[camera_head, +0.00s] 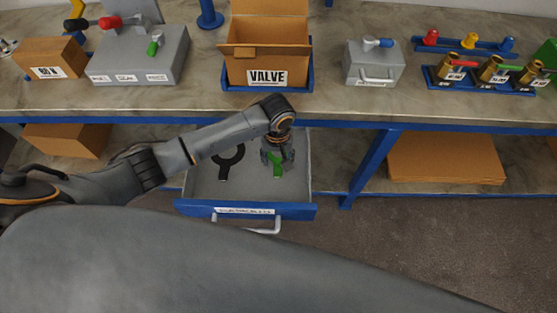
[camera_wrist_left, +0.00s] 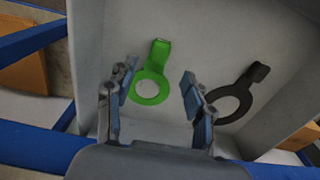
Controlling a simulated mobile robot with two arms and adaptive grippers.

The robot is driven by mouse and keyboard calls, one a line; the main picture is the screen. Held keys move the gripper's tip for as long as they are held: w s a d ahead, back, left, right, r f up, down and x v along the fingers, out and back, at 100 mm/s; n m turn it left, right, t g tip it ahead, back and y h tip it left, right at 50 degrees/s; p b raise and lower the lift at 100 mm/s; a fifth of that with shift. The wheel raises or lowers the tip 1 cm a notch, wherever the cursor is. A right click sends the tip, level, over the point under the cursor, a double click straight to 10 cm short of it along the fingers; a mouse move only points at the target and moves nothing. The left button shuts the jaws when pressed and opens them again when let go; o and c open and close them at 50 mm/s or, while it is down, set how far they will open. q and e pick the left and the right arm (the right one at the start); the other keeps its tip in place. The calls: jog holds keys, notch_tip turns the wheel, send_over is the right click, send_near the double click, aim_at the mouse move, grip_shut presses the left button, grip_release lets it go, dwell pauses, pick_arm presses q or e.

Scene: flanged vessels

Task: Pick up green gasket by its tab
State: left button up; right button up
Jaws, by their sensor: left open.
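The green gasket (camera_wrist_left: 151,88) lies flat on the floor of the open drawer (camera_head: 203,187). It is a ring with a tab (camera_wrist_left: 159,51) that points away from my gripper in the left wrist view. In the head view only a part of the green gasket (camera_head: 277,169) shows beneath my gripper. My left gripper (camera_head: 277,158) is over the drawer, open and empty. In the left wrist view its fingers (camera_wrist_left: 157,84) stand on either side of the ring, and the tab lies beyond the fingertips. My right gripper is not in view.
A black gasket (camera_wrist_left: 232,101) lies in the same drawer, close to the green one. The drawer's walls and blue front (camera_head: 241,211) surround the gaskets. The workbench edge (camera_head: 340,121) runs above the drawer. A VALVE box (camera_head: 267,55) and valve fittings stand on top.

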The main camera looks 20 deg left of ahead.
aim_at(278, 169)
pick_arm(q)
jog(key=shift+f, duration=0.3)
notch_tip(278, 169, down, 4)
jog(key=shift+f, duration=0.4)
jog(key=shift+c, duration=0.4)
jog(key=c, duration=1)
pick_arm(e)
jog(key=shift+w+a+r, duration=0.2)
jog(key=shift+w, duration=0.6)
